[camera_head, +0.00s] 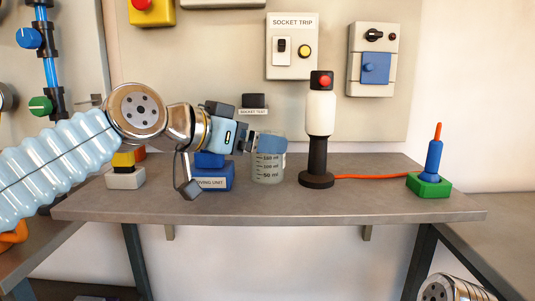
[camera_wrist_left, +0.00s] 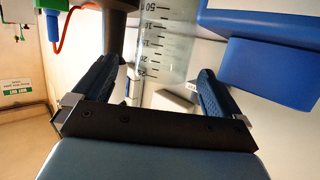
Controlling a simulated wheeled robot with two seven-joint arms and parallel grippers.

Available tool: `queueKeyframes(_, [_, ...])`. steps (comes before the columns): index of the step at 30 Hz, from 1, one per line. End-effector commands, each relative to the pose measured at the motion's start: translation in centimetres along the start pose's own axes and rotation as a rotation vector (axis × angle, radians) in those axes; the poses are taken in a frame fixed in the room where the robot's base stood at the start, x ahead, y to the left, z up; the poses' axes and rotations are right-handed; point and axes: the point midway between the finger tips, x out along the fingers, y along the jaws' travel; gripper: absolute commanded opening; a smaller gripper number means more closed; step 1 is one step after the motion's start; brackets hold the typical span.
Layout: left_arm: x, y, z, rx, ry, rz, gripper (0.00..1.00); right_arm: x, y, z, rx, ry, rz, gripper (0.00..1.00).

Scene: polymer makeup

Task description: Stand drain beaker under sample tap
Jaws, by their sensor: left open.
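A clear graduated beaker (camera_head: 268,172) stands upright on the grey bench, between a blue unit and a black-and-white stand. My left gripper (camera_head: 270,144) reaches in from the left at the beaker's upper part, with a blue finger overlapping it. In the left wrist view the beaker (camera_wrist_left: 165,40) shows between and beyond the two open blue fingers (camera_wrist_left: 158,70); I cannot tell whether they touch it. A blue pipe with valves (camera_head: 48,70) is at the far left; no sample tap is clearly identifiable. My right gripper is out of view; only part of my right arm shows at lower right.
The blue unit (camera_head: 218,182) is close left of the beaker. The black-and-white stand (camera_head: 318,150) with a red top is close right, its orange cable running to a green-based blue holder (camera_head: 430,180). The bench's front strip (camera_head: 330,205) is clear.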

Motion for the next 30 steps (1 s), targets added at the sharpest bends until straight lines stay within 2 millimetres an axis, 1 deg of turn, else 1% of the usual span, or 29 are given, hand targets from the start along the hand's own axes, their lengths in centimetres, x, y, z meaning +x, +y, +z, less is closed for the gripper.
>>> queueKeyframes(5, [1.5,0.0,-0.2,0.000,0.000,0.003,0.99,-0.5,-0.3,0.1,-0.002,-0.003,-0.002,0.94])
queueKeyframes(9, [3.7,-0.2,-0.6,0.000,-0.002,0.005,0.99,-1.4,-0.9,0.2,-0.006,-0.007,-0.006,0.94])
queueKeyframes(12, [5.2,-0.2,-0.5,0.000,-0.002,0.004,0.99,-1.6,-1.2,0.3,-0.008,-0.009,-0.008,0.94])
queueKeyframes(16, [6.0,-0.3,-0.4,0.000,0.000,0.001,0.99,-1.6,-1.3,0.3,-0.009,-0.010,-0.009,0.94])
queueKeyframes(21, [6.0,-0.3,-0.4,0.000,0.000,-0.001,0.99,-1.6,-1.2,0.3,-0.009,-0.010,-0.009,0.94])
queueKeyframes(22, [6.0,-0.3,-0.4,0.000,0.000,-0.001,0.98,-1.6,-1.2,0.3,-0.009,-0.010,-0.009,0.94])
queueKeyframes(23, [6.0,-0.3,-0.4,0.000,0.000,-0.001,0.93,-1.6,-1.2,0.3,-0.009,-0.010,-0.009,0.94])
queueKeyframes(30, [6.0,-0.3,-0.4,0.000,0.000,0.000,0.57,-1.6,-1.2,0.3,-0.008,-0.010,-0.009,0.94])
